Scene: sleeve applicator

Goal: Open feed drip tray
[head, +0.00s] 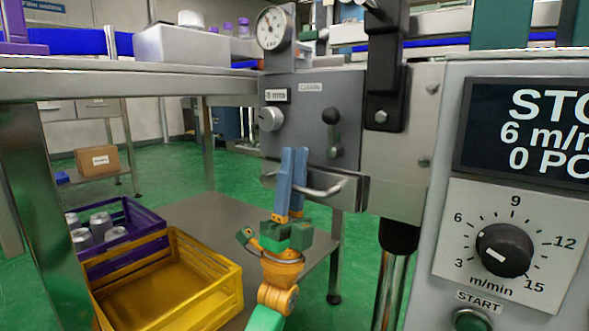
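The feed drip tray (357,194) is a grey metal piece at the lower edge of the grey control panel in the head view, with a curved metal bar handle (325,191) on its front. My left gripper (294,152) has two blue fingers pointing away and up at the handle. The fingers are close together and overlap the bar, hiding its middle part. I cannot tell whether the bar lies between them or behind them, or whether they are shut on it. The tray's inside is hidden. My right gripper is not in view.
Above the tray, the panel (303,98) carries a knob and a black lever. A yellow crate (222,309), empty where visible, and a purple crate (124,251) with cans stand lower left. A control box (451,135) with a dial stands close on the right.

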